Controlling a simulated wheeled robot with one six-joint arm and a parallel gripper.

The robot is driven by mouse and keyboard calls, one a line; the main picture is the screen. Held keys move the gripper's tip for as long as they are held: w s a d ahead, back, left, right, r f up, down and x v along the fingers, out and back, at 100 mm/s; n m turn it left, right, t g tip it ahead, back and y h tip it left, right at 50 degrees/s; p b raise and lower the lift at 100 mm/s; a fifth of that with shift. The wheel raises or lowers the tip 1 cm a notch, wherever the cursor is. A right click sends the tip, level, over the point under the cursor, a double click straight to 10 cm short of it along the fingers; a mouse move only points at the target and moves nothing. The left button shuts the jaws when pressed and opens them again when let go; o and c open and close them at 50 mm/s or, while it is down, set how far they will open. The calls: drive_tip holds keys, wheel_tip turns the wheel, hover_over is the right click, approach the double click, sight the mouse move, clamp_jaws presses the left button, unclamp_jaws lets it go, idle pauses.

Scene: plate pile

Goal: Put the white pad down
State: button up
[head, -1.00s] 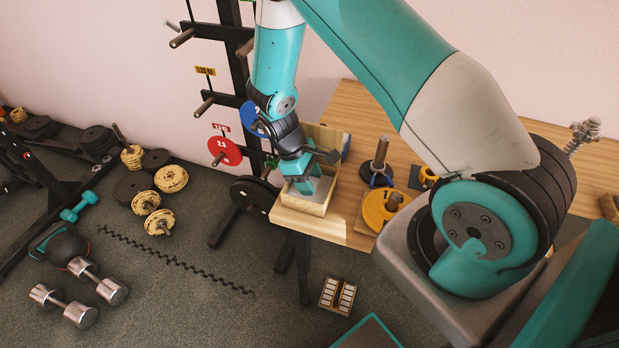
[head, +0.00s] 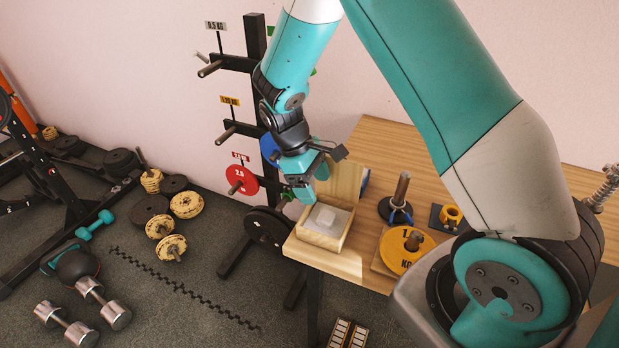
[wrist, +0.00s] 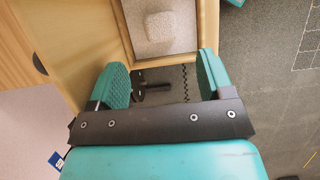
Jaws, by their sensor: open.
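The white pad (head: 327,217) lies inside a small open wooden box (head: 321,240) at the table's left corner. In the wrist view the pad (wrist: 160,27) shows at the top, on the light floor of the box, with bare floor around it. My gripper (head: 307,184) is above the box, toward its back left side. In the wrist view my gripper (wrist: 163,78) has its two teal fingers wide apart with nothing between them. The pad is clear of both fingers.
The box's raised lid (head: 347,182) stands at its back. Right of the box are a yellow weight plate (head: 395,254) on a peg, a dark plate (head: 389,213) on a post and a small yellow ring (head: 451,215). A plate rack (head: 245,135) stands left of the table.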

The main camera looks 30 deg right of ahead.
drive_tip(key=s+a+r+t+y, duration=0.1)
drive_tip(key=s+a+r, duration=0.15)
drive_tip(key=r, duration=0.35)
drive_tip(key=s+a+r+t+y, duration=0.1)
drive_tip(key=s+a+r+y, duration=0.1)
drive_tip(key=a+r, duration=0.35)
drive_tip(key=s+a+r+t+y, duration=0.1)
drive_tip(key=s+a+r+y, duration=0.1)
drive_tip(key=s, duration=0.5)
drive_tip(key=s+a+r+y, duration=0.1)
drive_tip(key=s+a+r, duration=0.3)
drive_tip(key=s+r, duration=0.3)
drive_tip(key=shift+s+r+t+y, duration=0.3)
drive_tip(key=shift+s+t+y, duration=0.1)
drive_tip(key=shift+s, duration=0.35)
drive_tip(key=shift+a, duration=0.1)
drive_tip(key=shift+c, duration=0.5)
